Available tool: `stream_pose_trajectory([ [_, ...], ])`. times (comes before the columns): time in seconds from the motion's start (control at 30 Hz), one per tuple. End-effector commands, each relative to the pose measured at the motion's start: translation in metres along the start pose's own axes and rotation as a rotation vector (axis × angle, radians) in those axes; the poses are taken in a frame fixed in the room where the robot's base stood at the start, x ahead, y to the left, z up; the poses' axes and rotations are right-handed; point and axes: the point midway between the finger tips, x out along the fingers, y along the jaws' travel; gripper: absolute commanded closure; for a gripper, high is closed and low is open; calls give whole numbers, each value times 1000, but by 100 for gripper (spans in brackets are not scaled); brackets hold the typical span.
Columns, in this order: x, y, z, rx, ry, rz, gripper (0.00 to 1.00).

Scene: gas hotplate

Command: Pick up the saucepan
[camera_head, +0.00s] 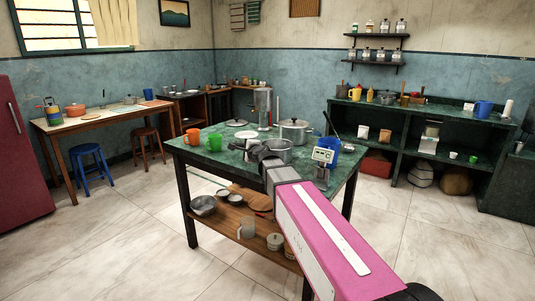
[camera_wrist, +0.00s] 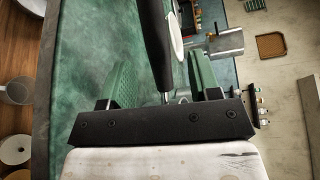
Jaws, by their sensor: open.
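The silver saucepan (camera_head: 281,154) stands on the green-topped table (camera_head: 205,158), partly hidden behind my arm and gripper. My gripper (camera_head: 259,149) is at its left side in the head view, over the tabletop. In the wrist view, a black handle (camera_wrist: 155,42), apparently the saucepan's, runs between the two open fingers of my gripper (camera_wrist: 163,80). I see a gap on both sides of the handle. The pan's body is mostly hidden in the wrist view.
A larger lidded pot (camera_head: 295,132) stands behind the saucepan. A metal canister (camera_head: 263,106), a blue container (camera_head: 327,150), a small scale-like device (camera_head: 323,156), and orange (camera_head: 193,136) and green (camera_head: 215,142) mugs surround it. The table's left front area is clear.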

Motion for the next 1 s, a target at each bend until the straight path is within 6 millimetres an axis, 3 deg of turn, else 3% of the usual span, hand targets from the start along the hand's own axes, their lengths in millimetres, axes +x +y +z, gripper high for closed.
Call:
stream_pose_trajectory([
  [0.33, 45, 2, 0, 0, 0, -1, 43],
  [0.63, 49, 3, 0, 0, 1, 0, 43],
  [0.8, 49, 3, 0, 0, 1, 0, 98],
  [1.0, 49, 2, 0, -4, 2, -1, 100],
])
